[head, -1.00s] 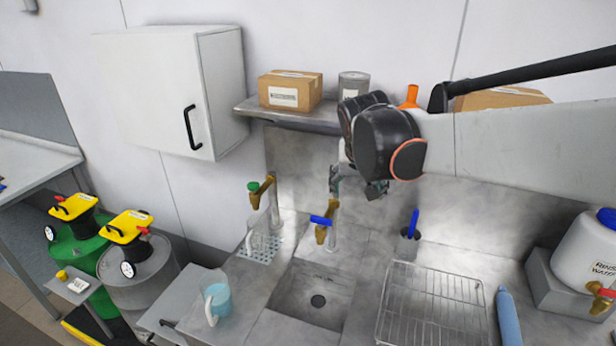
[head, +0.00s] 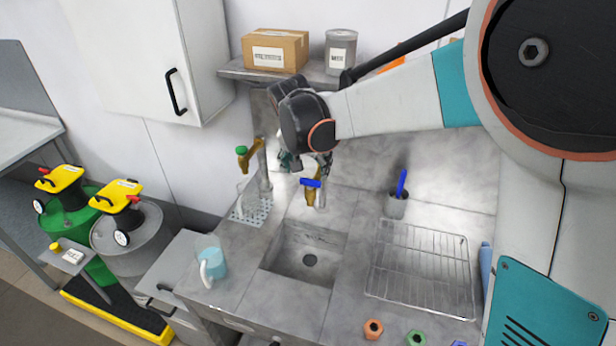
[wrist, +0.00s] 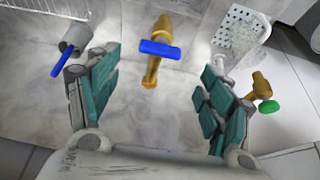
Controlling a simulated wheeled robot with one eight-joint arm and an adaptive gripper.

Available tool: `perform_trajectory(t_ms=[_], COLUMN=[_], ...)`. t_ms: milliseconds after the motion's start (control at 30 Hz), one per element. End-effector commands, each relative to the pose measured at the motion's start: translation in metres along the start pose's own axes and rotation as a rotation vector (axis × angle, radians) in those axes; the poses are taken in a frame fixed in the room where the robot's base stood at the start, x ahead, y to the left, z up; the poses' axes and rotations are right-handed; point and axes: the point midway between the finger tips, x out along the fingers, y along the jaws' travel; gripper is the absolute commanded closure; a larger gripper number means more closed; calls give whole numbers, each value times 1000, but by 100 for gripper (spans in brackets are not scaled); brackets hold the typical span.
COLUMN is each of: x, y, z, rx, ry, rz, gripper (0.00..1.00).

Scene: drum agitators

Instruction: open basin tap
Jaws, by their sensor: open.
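The basin tap (head: 312,191) is brass with a blue lever handle and stands behind the sink basin (head: 304,256). In the wrist view the blue handle (wrist: 160,49) lies crosswise over the brass body, between and beyond my finger pads. My gripper (head: 303,162) is open and empty, above and just behind the tap; it also shows in the wrist view (wrist: 155,100) with teal pads wide apart. It does not visibly touch the tap. A second brass tap (head: 247,157) with a green knob stands to the left. Water flow cannot be made out.
A clear jug (head: 247,199) stands on a perforated drain plate under the green-knobbed tap. A wire rack (head: 420,268) and a cup with a blue-handled tool (head: 397,203) are to the right. A shelf (head: 285,76) hangs above.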

Motion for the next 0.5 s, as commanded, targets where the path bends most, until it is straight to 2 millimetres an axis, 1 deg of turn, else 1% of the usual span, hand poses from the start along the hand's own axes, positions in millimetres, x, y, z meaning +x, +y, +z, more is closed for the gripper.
perform_trajectory(t_ms=[33, 200, 333, 500], x=[16, 44, 59, 68], y=[0, 0, 0, 0], z=[2, 1, 1, 0], rx=[1, 0, 0, -1], ry=[0, 0, 0, 0], rz=[0, 1, 0, 0], gripper=[27, 27, 27, 27])
